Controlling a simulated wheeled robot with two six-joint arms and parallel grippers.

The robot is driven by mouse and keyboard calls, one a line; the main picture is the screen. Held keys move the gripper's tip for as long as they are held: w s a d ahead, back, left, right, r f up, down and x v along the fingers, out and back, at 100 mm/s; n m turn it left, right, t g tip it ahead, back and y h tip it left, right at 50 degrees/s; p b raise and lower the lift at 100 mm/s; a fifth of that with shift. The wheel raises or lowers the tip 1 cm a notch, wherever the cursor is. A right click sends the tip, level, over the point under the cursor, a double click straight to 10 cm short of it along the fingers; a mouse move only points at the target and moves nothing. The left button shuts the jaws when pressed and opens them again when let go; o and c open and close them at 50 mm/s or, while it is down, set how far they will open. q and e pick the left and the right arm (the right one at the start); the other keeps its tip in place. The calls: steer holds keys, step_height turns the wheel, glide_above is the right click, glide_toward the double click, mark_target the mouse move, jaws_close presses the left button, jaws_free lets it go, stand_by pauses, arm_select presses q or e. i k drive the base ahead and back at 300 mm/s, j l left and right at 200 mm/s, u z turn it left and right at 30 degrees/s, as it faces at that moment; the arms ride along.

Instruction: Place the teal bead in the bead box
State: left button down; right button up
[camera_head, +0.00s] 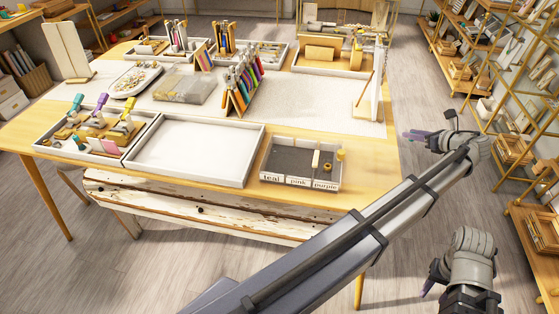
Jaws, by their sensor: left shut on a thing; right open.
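The bead box (301,183) is a small white-walled box at the table's front edge, with compartments labelled teal, pink and purple from left to right. The teal compartment (279,160) looks empty. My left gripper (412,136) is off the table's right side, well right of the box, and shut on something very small. A teal tint at its fingertips looks like the teal bead (406,133), though it is too small to see clearly. My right gripper (428,289) is low at the bottom right, far from the table, open, with its fingers partly hidden.
An empty white tray (194,150) stands left of the bead box. A tray of coloured-topped tools (97,137) is further left. A rack of colourful pens (243,84) and a white upright panel (376,85) stand behind. Shelves (500,75) line the right.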

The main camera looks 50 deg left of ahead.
mark_target(281, 156)
steer(key=k+j, duration=0.15)
steer(key=j, duration=0.25)
steer(key=k+j, duration=0.15)
steer(key=j, duration=0.2)
steer(key=k+j, duration=0.15)
steer(key=j, duration=0.25)
